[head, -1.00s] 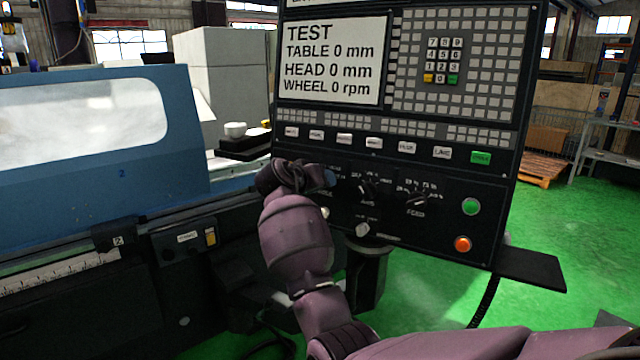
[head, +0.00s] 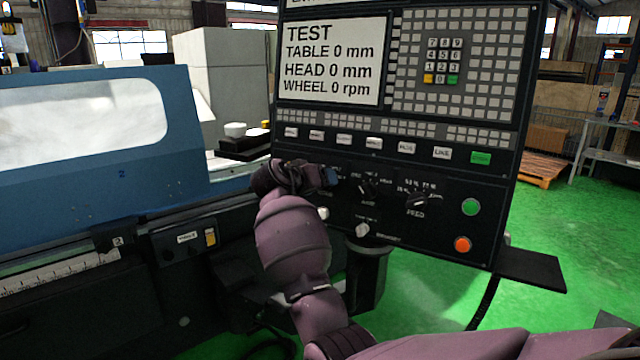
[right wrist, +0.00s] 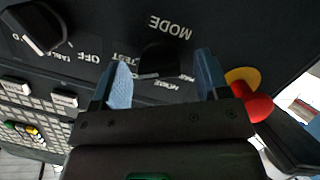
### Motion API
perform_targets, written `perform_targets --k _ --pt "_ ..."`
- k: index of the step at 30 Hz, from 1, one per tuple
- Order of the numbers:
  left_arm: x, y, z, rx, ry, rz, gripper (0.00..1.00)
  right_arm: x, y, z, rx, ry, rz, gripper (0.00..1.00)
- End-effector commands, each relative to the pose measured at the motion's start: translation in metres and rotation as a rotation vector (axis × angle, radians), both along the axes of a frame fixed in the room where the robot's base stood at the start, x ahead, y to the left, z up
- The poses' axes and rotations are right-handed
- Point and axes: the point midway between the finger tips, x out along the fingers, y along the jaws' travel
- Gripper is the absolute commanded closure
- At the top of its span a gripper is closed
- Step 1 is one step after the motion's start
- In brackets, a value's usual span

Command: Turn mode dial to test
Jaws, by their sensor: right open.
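The mode dial (right wrist: 160,60) is a black knob under the word MODE in the upside-down right wrist view. A TEST label lies just to its left. My right gripper (right wrist: 165,82) is open, its blue fingers on either side of the dial; I cannot tell whether they touch it. In the head view my right gripper (head: 332,177) is at the left of the control panel (head: 445,245) and my wrist hides the dial. The screen (head: 333,62) reads TEST, with table, head and wheel at 0. My left gripper is out of view.
A red emergency stop (right wrist: 256,104) on a yellow base sits close beside one finger. Another black knob (right wrist: 40,27) is at upper left, by an OFF label. A feed dial (head: 416,200), a green button (head: 470,206) and an orange button (head: 462,244) are farther right.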

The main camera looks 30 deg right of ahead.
Motion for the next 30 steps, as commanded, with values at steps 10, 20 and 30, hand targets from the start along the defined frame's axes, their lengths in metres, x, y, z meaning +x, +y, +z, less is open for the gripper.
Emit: perform_targets --k 10,20,30 --pt "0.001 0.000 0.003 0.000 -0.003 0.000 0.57 -0.020 0.055 0.022 0.001 -0.002 0.004 0.31" --pt "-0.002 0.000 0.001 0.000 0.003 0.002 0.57 -0.031 0.084 0.033 0.002 0.000 0.002 0.31" --pt "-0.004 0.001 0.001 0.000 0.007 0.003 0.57 -0.032 0.086 0.034 0.001 -0.001 0.001 0.31"
